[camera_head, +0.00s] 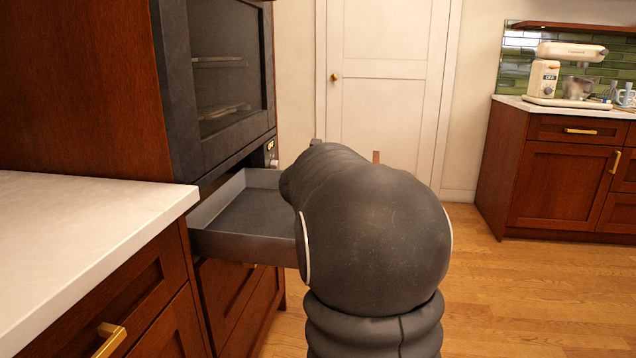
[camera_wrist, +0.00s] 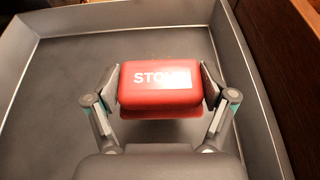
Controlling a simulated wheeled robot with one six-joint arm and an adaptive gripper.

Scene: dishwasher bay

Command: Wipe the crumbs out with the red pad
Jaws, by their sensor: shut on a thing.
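The red pad (camera_wrist: 150,99) has white lettering and sits between the two fingers of my gripper (camera_wrist: 170,88) in the wrist view, with a finger against each side. My gripper is shut on it. Below it is a dark grey tray or drawer (camera_wrist: 80,50) with raised walls; I cannot tell whether the pad touches its floor. In the head view the same drawer (camera_head: 245,218) stands pulled out under the dark oven-like unit. My arm hides its right part, the pad and my gripper.
A white counter (camera_head: 80,220) borders the drawer at the left front. The dark glass-fronted unit (camera_head: 225,75) rises above and behind the drawer. A white door (camera_head: 385,80) and a counter with a mixer (camera_head: 570,75) stand farther back. Wooden floor (camera_head: 510,285) is clear at the right.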

